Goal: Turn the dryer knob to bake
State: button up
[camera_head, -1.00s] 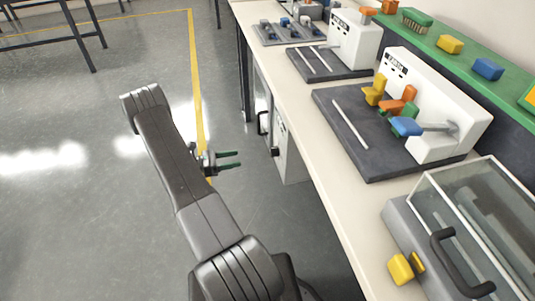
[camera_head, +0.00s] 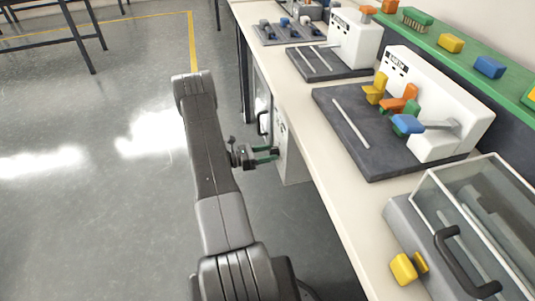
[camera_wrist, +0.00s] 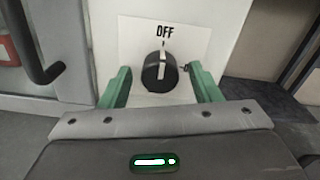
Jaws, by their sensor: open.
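The dryer knob (camera_wrist: 160,73) is round and black with a light pointer line. It sits on a white label plate marked OFF (camera_wrist: 190,40), and its line points up at OFF. My gripper (camera_wrist: 160,85) is open, with one green finger on each side of the knob in the wrist view; I cannot tell whether the fingers touch it. In the head view my gripper (camera_head: 266,155) is beside the white dryer front (camera_head: 292,160) under the bench, and the knob is hidden there.
A dark door handle (camera_wrist: 38,45) is left of the knob. The pale bench top (camera_head: 315,130) overhangs the dryer and carries a machine with coloured levers (camera_head: 405,125) and a glass-lidded box (camera_head: 470,215). The floor to the left is clear.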

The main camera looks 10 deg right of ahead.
jog(key=c, duration=1)
